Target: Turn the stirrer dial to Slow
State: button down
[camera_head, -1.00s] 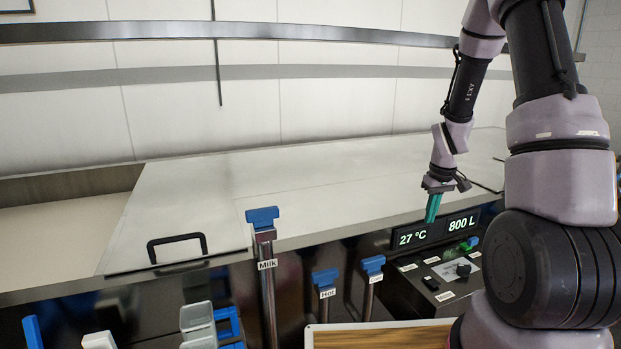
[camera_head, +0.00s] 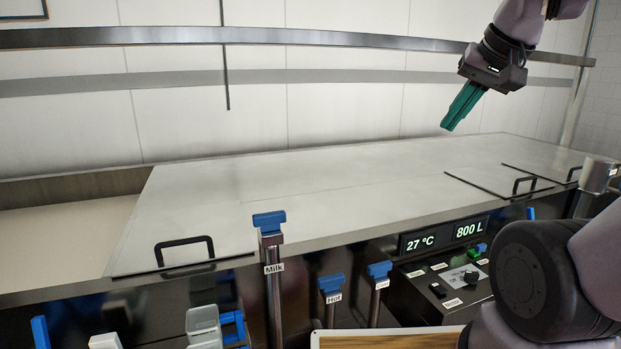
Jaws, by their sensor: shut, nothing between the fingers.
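The stirrer control panel (camera_head: 431,290) is at the lower right, on the front of the vat below the displays. A black round dial (camera_head: 471,278) sits on its light plate; its pointer setting is too small to read. My gripper (camera_head: 452,124) has green fingers, is shut and empty, and hangs in the air above the vat lid, well above and away from the dial. It touches nothing.
Displays (camera_head: 444,236) read 27 °C and 800 L. Blue-handled valves stand in front: Milk (camera_head: 270,221), Hot (camera_head: 332,283) and a third (camera_head: 380,270). The steel lid (camera_head: 330,190) has black handles. A wooden board (camera_head: 390,342) is at the bottom. A wall rail (camera_head: 300,35) runs behind.

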aim_at(471, 278)
jog(key=z, duration=0.75)
